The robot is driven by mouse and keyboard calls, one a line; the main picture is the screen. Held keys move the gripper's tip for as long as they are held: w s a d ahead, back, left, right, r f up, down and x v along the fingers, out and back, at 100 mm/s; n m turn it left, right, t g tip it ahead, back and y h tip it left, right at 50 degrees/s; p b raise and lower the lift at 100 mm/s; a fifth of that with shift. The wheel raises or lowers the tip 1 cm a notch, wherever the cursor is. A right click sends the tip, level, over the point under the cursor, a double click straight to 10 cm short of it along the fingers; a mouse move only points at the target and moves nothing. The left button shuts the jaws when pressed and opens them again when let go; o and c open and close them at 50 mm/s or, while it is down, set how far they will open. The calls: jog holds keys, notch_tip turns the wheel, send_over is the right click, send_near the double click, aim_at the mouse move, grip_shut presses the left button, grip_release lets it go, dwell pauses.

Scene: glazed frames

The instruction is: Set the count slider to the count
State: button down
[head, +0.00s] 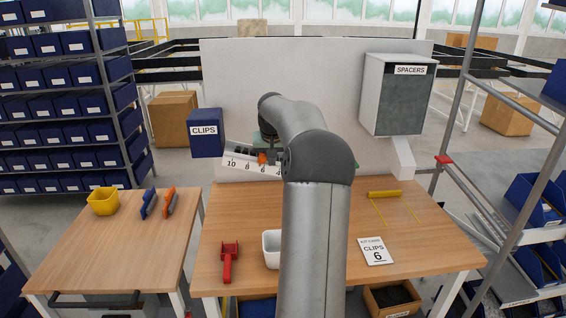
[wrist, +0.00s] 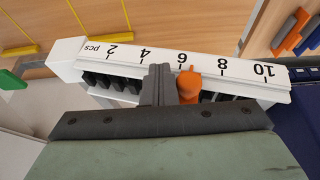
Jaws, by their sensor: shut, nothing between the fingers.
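The count slider's white scale (wrist: 120,53), marked 2 to 10 pcs, lies upside down across the wrist view. Its orange knob (wrist: 188,84) has its pointed tip close to the 6 mark, slightly on the 8 side. My gripper (wrist: 158,72) is shut and empty. Its fingers are beside the knob on the 4 side, close against it; I cannot tell if they touch. In the head view the orange knob (head: 262,158) shows near the 6, and my arm hides the low end of the scale. The kit card (head: 376,251) reads CLIPS 6.
A blue CLIPS bin (head: 205,140) is left of the slider. A grey SPACERS dispenser (head: 397,98) hangs at right. The workbench (head: 330,230) holds a red tool (head: 229,261), a white container (head: 271,248) and a yellow-handled item (head: 384,194).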

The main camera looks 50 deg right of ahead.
aim_at(262, 155)
jog(key=shift+w+a+r+p, duration=0.2)
jog(key=shift+w+a+r, duration=0.05)
jog(key=shift+w+a, duration=0.35)
jog(key=shift+w+a+r+p, duration=0.15)
jog(key=shift+w+a+r, duration=0.1)
jog(key=shift+w+a, duration=0.35)
jog(key=shift+s+d, duration=0.1)
jog(key=shift+s+d+f, duration=0.2)
jog(key=shift+s+d, duration=0.25)
notch_tip(262, 155, up, 5)
jog(key=p, duration=0.4)
jog(key=shift+r, duration=1)
